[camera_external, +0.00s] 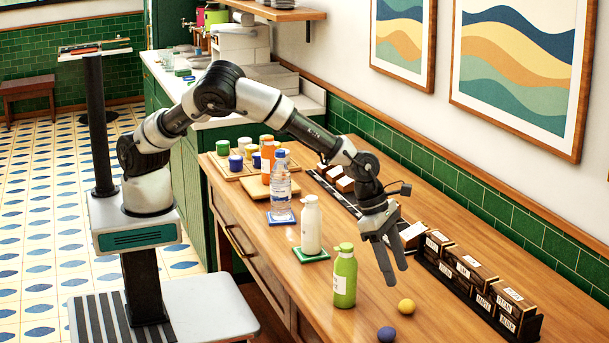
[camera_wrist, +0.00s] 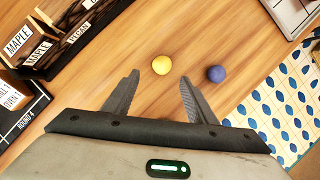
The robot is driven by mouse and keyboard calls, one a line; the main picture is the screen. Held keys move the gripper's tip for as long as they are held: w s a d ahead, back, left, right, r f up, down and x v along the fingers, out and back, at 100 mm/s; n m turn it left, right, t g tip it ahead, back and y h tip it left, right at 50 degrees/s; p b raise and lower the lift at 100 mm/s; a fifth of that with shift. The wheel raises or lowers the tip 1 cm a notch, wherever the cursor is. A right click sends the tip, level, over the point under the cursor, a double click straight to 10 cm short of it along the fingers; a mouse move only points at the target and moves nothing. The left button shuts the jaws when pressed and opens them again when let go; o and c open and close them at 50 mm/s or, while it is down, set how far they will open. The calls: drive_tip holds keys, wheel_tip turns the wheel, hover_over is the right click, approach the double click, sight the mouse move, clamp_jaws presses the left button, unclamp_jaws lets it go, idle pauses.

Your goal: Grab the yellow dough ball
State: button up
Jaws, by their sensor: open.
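The yellow dough ball (camera_external: 406,306) lies on the wooden counter (camera_external: 440,318), near the lower right of the external view. In the wrist view the yellow dough ball (camera_wrist: 161,65) shows just beyond and between my fingertips. My gripper (camera_external: 396,277) is open and empty, pointing down above the counter, a little up and left of the ball in the external view. In the wrist view my gripper (camera_wrist: 158,77) has its two fingers spread apart. A blue-purple ball (camera_external: 386,334) lies near the yellow one; in the wrist view it sits right of it (camera_wrist: 216,74).
A green bottle (camera_external: 344,278) and a white bottle (camera_external: 311,228) stand left of my gripper. A water bottle (camera_external: 280,190) stands farther back. Labelled dark boxes (camera_external: 475,275) line a black rack along the wall.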

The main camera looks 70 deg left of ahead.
sight(404, 299)
drive_tip(key=x, duration=0.9)
drive_tip(key=shift+s, duration=0.2)
drive_tip(key=shift+c, duration=0.3)
drive_tip(key=c, duration=1.1)
